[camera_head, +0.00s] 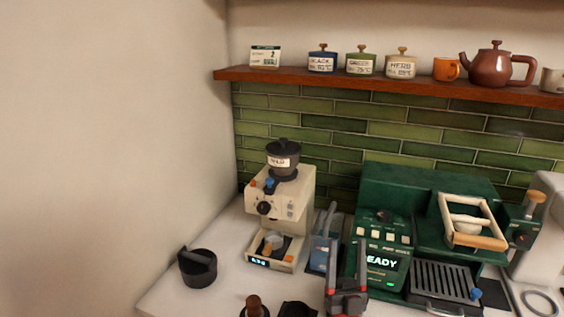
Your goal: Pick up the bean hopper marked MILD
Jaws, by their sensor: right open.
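The dark bean hopper (283,157) sits upright on top of a cream grinder (278,212) at the back left of the counter. It has a dark lid with a knob and a white label on its front; the lettering is too small to read surely. My right gripper (348,264) is at the bottom centre, with dark fingers and red marks. It is open, empty, and to the right of and nearer than the grinder, apart from the hopper. My left gripper is not in view.
A green espresso machine (432,190) stands right of the grinder. A blue-grey object (322,252) stands between them. A black knock bin (198,268) and a wooden-handled tool (254,306) are nearer. A wooden shelf (400,90) with canisters and a teapot (490,68) runs above.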

